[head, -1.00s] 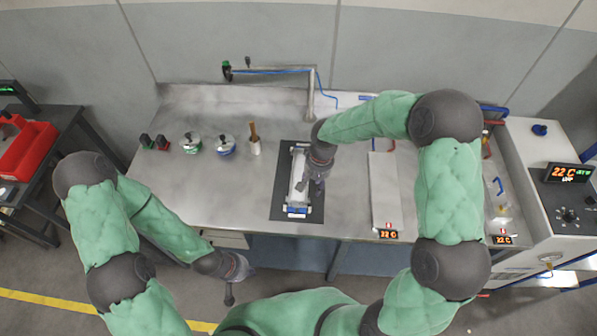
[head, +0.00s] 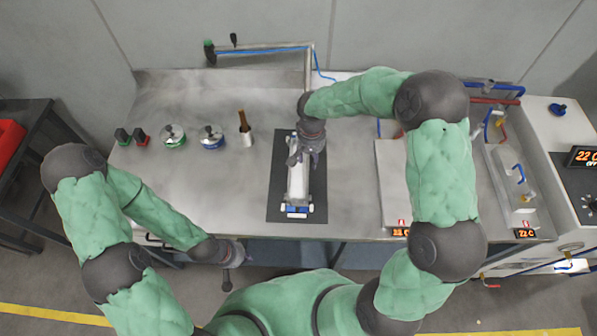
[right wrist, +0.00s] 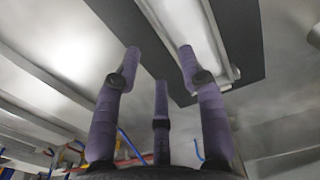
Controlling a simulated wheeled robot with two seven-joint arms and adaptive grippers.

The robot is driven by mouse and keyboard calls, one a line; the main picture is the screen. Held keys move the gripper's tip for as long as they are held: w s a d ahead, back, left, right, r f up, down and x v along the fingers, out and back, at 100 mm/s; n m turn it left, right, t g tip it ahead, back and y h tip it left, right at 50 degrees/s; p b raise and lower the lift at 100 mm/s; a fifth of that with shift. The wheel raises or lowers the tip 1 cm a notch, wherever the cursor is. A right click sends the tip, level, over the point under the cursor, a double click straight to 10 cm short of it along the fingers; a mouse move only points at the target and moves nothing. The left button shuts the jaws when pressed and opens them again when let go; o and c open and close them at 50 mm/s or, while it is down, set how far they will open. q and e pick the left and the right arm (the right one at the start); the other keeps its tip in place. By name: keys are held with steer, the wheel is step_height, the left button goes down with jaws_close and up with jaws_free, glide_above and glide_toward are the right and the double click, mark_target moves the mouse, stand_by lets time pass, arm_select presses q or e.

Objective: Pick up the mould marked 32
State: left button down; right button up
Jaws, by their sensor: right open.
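A long pale metal mould (head: 297,188) with blue and white parts at its near end lies on a black mat (head: 281,205) on the steel bench. No number is readable on it. My right gripper (head: 300,158) is over the far half of the mould and covers part of it. In the right wrist view the right gripper's fingers (right wrist: 158,65) are spread and empty, with the mould (right wrist: 190,28) beyond them. I cannot tell any contact. My left gripper (head: 229,281) hangs in front of the bench's near edge, away from the mould; its fingers are unclear.
Two round lidded pots (head: 212,137) and a cup with a wooden handle (head: 246,135) stand left of the mat. A pipe with a blue hose (head: 265,50) runs behind.

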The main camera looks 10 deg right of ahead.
mark_target(299, 169)
steer(key=f, duration=0.7)
steer(key=shift+w+d+f+b, duration=0.1)
steer(key=shift+w+d+b, duration=0.05)
steer(key=shift+w+b, duration=0.25)
jaws_close()
steer(key=shift+w, duration=0.1)
